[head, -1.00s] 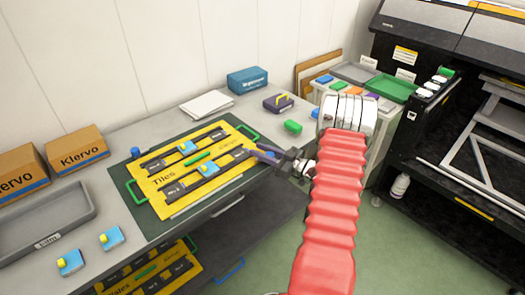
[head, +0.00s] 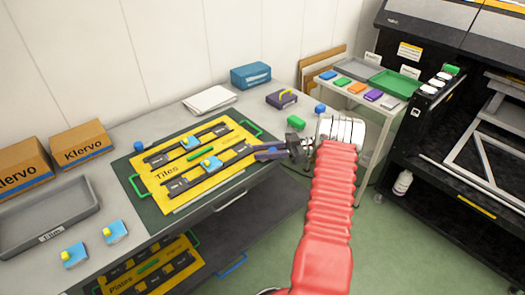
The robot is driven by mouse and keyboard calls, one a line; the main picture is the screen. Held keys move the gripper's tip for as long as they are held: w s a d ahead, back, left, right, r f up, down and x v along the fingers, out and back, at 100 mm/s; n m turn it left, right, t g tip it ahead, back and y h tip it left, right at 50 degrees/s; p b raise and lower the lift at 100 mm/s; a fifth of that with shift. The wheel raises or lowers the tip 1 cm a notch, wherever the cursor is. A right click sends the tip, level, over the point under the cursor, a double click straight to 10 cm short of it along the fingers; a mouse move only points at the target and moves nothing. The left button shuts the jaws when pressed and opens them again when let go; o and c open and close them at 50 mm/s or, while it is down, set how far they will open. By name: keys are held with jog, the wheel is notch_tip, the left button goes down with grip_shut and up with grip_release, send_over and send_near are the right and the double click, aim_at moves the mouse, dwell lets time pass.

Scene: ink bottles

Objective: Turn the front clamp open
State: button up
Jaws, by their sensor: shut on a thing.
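A yellow board (head: 172,172) marked "Tiles" lies on a dark green mat on the grey bench. It carries two dark clamp bars, the back one (head: 160,159) and the front clamp (head: 234,153). My gripper (head: 258,154) reaches in from the right, at the right end of the front clamp. Its jaws are shut on that end. The exact contact is small and partly hidden by the fingers.
A grey tray (head: 85,196) and two loose blue blocks (head: 115,231) are at the left. Cardboard boxes (head: 80,143), a white stack (head: 209,99), a teal box (head: 250,76) and a purple caddy (head: 282,99) line the back. A green block (head: 296,122) sits close behind my wrist.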

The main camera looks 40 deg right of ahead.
jog(key=shift+s+a+n+g+y, duration=0.15)
jog(key=shift+n+g+y, duration=0.25)
jog(key=shift+n+g, duration=0.3)
jog(key=o, duration=1.1)
jog(key=shift+c, duration=0.2)
jog(key=shift+r, duration=0.1)
notch_tip(320, 180, up, 10)
jog(key=shift+f, duration=0.2)
